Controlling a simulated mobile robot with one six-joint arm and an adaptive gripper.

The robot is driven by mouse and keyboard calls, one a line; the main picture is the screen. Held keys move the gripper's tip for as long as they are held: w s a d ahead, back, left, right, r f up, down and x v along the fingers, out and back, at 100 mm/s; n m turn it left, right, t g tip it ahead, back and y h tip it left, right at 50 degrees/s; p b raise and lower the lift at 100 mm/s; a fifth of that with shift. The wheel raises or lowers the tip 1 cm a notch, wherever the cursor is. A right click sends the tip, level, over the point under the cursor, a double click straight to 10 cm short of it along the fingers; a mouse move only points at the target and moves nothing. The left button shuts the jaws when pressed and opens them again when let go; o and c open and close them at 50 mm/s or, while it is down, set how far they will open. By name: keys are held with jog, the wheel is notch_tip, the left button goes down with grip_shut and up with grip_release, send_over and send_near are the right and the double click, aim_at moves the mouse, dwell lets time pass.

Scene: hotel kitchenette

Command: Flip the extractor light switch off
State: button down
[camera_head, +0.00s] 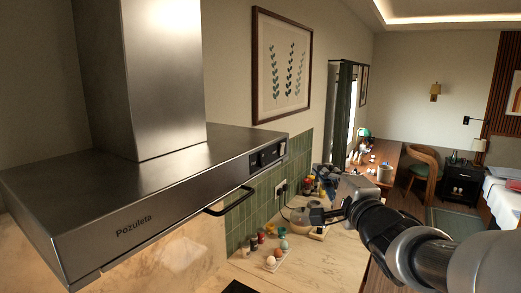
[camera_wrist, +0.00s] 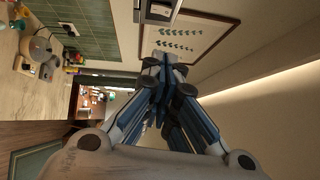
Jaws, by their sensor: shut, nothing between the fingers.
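The extractor hood (camera_head: 130,195) is brushed steel and fills the left of the head view. Its front edge carries a dark control panel (camera_head: 267,156) with small switches near the right end. A pale switch (camera_head: 282,148) is at the panel's right end; its on or off position is too small to tell. My gripper (camera_head: 312,213) is to the right of the panel and lower in the picture, apart from it. In the wrist view its blue-grey fingers (camera_wrist: 166,68) are together and empty. Part of the hood (camera_wrist: 158,10) shows at the top edge there.
A dark handle bar (camera_head: 230,202) sticks out from the hood front below the panel. The counter (camera_head: 320,255) below holds eggs, jars and a kettle-like item. A framed leaf picture (camera_head: 282,67) hangs on the wall behind. The space between gripper and panel looks clear.

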send_near(282, 149)
jog(key=w+d, duration=0.5)
jog(key=w, duration=0.1)
jog(key=a, duration=0.1)
jog(key=w+a, duration=0.1)
jog(key=a+r, duration=0.1)
jog(key=shift+w+a, duration=0.2)
jog(key=shift+r, duration=0.1)
jog(key=shift+w+a+r+n+g+p, duration=0.1)
jog(key=shift+a+n+g+p, duration=0.2)
jog(key=shift+p, duration=0.95)
